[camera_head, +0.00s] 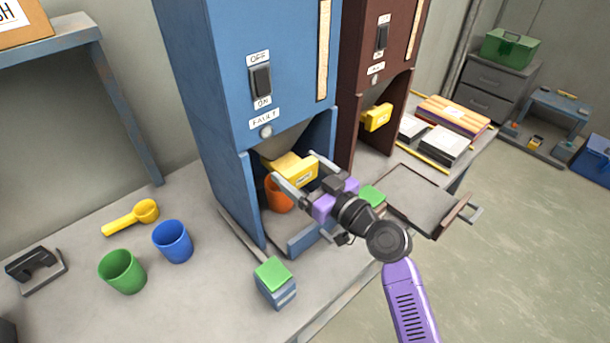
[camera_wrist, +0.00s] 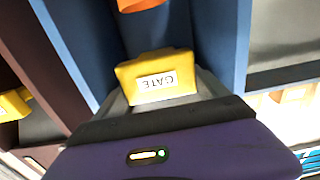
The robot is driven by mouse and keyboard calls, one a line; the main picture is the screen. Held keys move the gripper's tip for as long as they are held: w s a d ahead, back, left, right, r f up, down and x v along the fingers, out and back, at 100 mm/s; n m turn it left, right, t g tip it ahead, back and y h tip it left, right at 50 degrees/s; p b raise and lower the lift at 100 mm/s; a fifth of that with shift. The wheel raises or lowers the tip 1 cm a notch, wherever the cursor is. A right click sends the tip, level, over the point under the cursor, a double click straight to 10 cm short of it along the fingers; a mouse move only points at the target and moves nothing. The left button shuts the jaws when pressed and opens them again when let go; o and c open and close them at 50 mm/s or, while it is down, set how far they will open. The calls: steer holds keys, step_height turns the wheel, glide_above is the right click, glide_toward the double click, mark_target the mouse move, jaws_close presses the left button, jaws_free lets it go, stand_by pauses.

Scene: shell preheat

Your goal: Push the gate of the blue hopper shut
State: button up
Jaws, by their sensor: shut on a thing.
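The blue hopper (camera_head: 221,110) stands on the bench with a switch and a FAULT label on its front. Its yellow gate (camera_head: 297,168) sits below the funnel in the open bay. My gripper (camera_head: 297,176) is at the bay's front with its fingers on either side of the gate, shut on it.
A dark red hopper (camera_head: 352,98) with its own yellow gate (camera_head: 377,117) stands to the right. A green-topped block (camera_head: 274,281), a green cup (camera_head: 122,271), a blue cup (camera_head: 173,241) and a yellow scoop (camera_head: 132,217) are on the bench. A grey tray (camera_head: 421,196) lies right of my gripper.

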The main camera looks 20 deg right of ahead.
mark_target(304, 174)
steer(key=x, duration=0.3)
steer(key=shift+b, duration=0.3)
steer(key=o, duration=2)
steer(key=shift+c, duration=0.2)
steer(key=b+v, duration=0.1)
steer(key=v, duration=0.5)
steer(key=shift+s+d+f+b, duration=0.1)
steer(key=shift+s+b, duration=0.05)
steer(key=shift+b, duration=0.15)
steer(key=shift+s+d, duration=0.15)
steer(key=shift+s, duration=0.5)
